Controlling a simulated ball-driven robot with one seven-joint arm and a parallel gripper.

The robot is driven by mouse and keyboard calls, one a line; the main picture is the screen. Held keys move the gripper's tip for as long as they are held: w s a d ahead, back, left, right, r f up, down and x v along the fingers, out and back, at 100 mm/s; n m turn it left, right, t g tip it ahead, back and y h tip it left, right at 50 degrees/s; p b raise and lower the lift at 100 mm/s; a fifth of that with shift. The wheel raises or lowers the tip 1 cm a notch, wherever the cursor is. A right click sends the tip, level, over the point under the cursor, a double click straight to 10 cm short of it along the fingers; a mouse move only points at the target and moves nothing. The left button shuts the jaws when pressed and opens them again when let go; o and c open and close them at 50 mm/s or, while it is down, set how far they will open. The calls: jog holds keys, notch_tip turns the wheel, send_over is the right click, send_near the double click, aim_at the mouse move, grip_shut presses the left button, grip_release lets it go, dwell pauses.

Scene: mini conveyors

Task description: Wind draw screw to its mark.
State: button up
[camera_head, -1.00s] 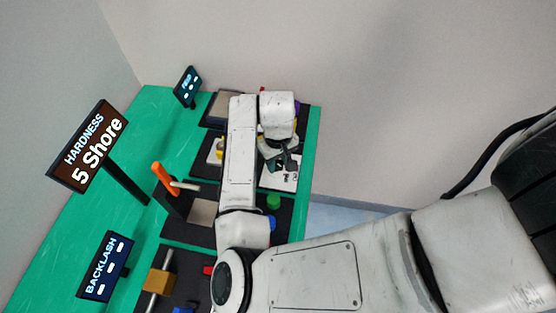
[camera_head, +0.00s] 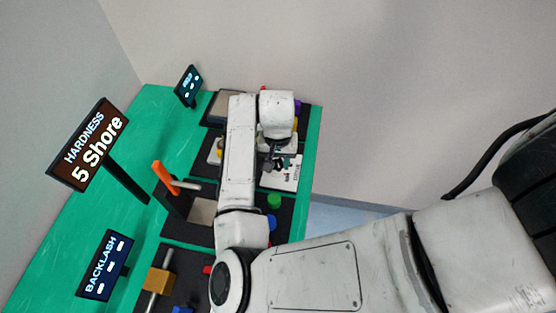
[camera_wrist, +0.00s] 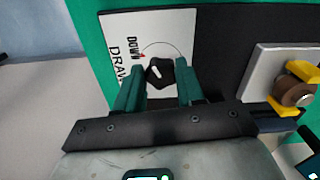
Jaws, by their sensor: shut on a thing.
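The draw screw's black lobed knob (camera_wrist: 160,74) stands on a white plate (camera_wrist: 120,25) in the wrist view, with a white pointer line on its top. The plate reads "DOWN" and "DRAW", the rest of the second word being hidden, and carries a thin arc with a small red mark near "DOWN". My gripper (camera_wrist: 159,68) has one green finger on each side of the knob and is shut on it. In the head view my gripper (camera_head: 280,164) is over the plate (camera_head: 284,178), and the arm hides part of the area.
Right of the plate in the wrist view is a light block with a brown round part (camera_wrist: 294,92) and yellow pieces. In the head view a "HARDNESS 5 Shore" sign (camera_head: 88,145), a "BACKLASH" sign (camera_head: 105,265) and an orange lever (camera_head: 164,176) stand on the green bench (camera_head: 80,215).

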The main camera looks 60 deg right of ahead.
aim_at(278, 165)
jog(key=shift+w+m, duration=0.1)
jog(key=shift+m, duration=0.2)
jog(key=o, duration=1)
jog(key=shift+o, duration=0.2)
notch_tip(278, 165, up, 11)
jog(key=b, duration=0.1)
jog(key=shift+f, duration=0.15)
dwell(0.4)
